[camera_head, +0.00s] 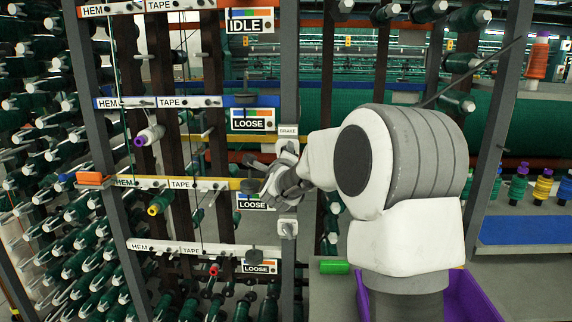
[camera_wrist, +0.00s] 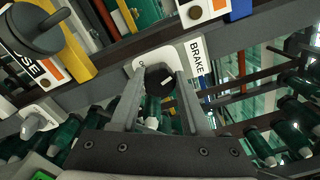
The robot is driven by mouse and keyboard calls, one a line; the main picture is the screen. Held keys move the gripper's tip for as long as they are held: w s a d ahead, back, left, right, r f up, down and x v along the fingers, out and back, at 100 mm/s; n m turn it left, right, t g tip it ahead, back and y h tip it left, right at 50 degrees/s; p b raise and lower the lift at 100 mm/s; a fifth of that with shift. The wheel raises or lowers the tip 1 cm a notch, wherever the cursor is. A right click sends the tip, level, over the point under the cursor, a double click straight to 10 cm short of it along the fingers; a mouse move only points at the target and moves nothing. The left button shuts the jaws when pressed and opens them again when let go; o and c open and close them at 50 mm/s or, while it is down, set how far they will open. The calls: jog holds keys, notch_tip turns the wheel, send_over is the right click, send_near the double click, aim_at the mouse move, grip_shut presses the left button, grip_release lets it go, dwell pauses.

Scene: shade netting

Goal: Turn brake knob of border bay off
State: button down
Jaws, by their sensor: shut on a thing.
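In the wrist view a dark round brake knob (camera_wrist: 155,74) with a short white mark sits on a pale plate lettered BRAKE (camera_wrist: 196,58). My gripper (camera_wrist: 160,84) has one finger on each side of this knob and is shut on it. Part of the plate's small lettering is hidden by the knob and fingers. In the head view the BRAKE plate (camera_head: 289,131) is on the grey upright, and my gripper (camera_head: 284,172) reaches it from the right, hiding the knob. I cannot read which bay is the border bay.
A lower plate with a knob (camera_head: 288,229) is on the same upright. LOOSE cards (camera_head: 252,120) and an IDLE card (camera_head: 250,20) hang left of it. Green spools crowd the left rack. A purple bin (camera_head: 470,295) stands at lower right.

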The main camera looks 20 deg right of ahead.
jog(key=n, duration=2.3)
jog(key=shift+d+f, duration=0.15)
jog(key=shift+f, duration=0.1)
jog(key=shift+n, duration=0.3)
jog(key=shift+c, duration=1.9)
grip_release()
jog(key=shift+s, duration=0.1)
jog(key=p+v, duration=0.1)
jog(key=v, duration=1.6)
jog(key=shift+s, duration=0.15)
